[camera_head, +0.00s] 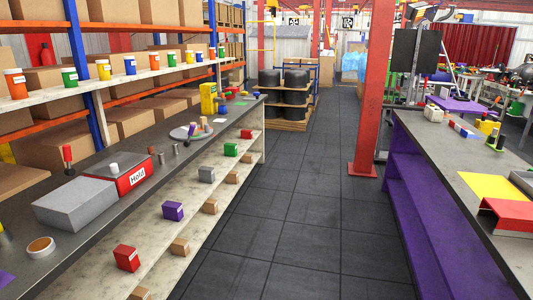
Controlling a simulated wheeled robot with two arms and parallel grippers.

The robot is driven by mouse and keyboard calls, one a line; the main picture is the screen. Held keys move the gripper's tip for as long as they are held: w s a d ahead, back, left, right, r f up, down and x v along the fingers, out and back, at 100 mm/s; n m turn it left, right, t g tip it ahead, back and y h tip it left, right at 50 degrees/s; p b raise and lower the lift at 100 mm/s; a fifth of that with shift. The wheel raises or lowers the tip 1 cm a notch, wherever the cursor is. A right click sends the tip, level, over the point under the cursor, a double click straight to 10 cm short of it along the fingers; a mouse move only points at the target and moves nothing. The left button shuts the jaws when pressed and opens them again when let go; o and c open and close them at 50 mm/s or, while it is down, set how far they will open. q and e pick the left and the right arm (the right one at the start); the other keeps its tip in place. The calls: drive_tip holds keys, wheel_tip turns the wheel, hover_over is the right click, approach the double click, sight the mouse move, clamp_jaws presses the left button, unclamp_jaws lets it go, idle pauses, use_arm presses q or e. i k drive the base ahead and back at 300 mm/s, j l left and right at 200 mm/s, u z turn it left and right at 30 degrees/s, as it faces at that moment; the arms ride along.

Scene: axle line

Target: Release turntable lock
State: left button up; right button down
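A flat round grey disc (190,132), which looks like the turntable, lies on the left workbench with a few small upright pieces on it. Nearer to me is a red box (131,180) with a label reading "Hold" and a white knob (114,168) on top. A red-handled lever (68,156) stands upright just left of the red box. I cannot tell which part is the turntable lock. Neither of my grippers shows in the head view.
A plain grey box (75,203) and a round brown-topped dish (41,246) sit on the near left bench. A shelf below holds several coloured blocks. A clear dark aisle (300,215) separates it from the right bench (450,160). A red column (372,110) stands beside the aisle.

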sight(191, 131)
drive_tip(key=i+l+u, duration=0.1)
drive_tip(key=i+u, duration=0.3)
drive_tip(key=i, duration=0.15)
drive_tip(key=i+l+u, duration=0.2)
drive_tip(key=i+u, duration=0.2)
drive_tip(key=i+l+u, duration=0.85)
drive_tip(key=l, duration=0.3)
drive_tip(key=i+l+u, duration=0.2)
drive_tip(key=l, duration=0.2)
drive_tip(key=i+l+u, duration=0.2)
drive_tip(key=l, duration=0.25)
drive_tip(key=l+u, duration=0.2)
drive_tip(key=l, duration=0.25)
drive_tip(key=i+l+u, duration=0.1)
drive_tip(key=l+u, duration=0.15)
drive_tip(key=l, duration=0.2)
